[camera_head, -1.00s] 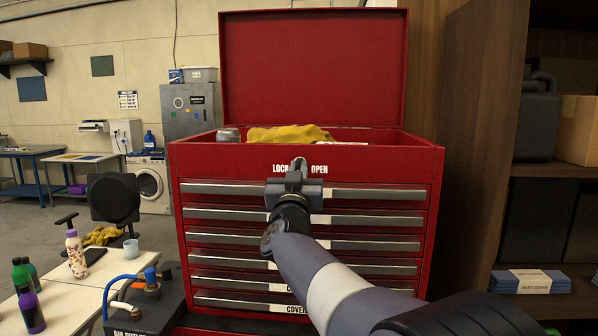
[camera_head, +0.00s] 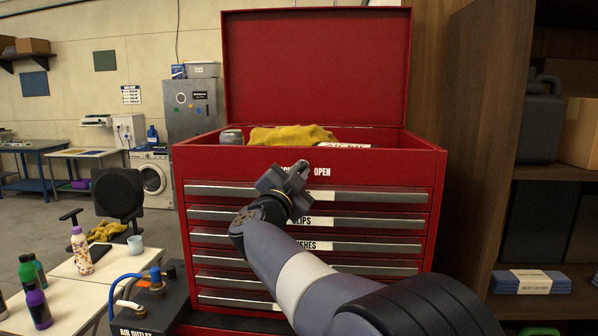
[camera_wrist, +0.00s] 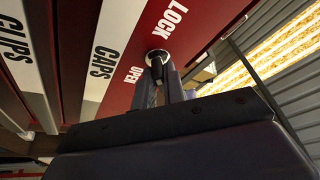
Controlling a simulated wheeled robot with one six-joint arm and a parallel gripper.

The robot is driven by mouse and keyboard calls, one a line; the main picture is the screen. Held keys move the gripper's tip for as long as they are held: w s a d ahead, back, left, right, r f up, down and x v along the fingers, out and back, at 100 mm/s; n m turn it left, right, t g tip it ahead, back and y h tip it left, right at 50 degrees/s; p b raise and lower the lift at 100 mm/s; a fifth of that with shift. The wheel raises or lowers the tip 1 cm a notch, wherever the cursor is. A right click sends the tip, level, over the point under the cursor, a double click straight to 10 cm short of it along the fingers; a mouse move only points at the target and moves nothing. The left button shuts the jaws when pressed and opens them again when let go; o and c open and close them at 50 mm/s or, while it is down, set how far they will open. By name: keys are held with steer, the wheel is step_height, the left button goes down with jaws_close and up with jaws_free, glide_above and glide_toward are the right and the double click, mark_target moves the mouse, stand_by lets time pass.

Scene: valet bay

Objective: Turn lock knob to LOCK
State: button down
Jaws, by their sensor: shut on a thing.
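The lock knob (camera_wrist: 156,58) is a small round metal knob on the red front panel of the tool chest (camera_head: 310,160). It sits between the white words LOCK (camera_wrist: 168,19) and OPEN (camera_wrist: 133,75). My gripper (camera_head: 297,174) is at the panel, shut on the knob, with its fingers tilted up to the right in the head view. In the wrist view the fingers close around the knob. The gripper hides most of the knob and much of the word LOCK in the head view. I cannot tell which word the knob points to.
The chest lid (camera_head: 316,70) stands open, with a yellow cloth (camera_head: 290,135) and a grey can (camera_head: 231,137) in the top. Labelled drawers lie below the panel. A wooden shelf (camera_head: 470,130) stands close on the right. A table with bottles (camera_head: 82,250) is at the left.

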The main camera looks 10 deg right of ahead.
steer(key=shift+m, duration=0.4)
steer(key=c, duration=1.5)
jaws_free()
steer(key=b+v, duration=0.3)
steer(key=v, duration=0.8)
steer(key=shift+w, duration=0.1)
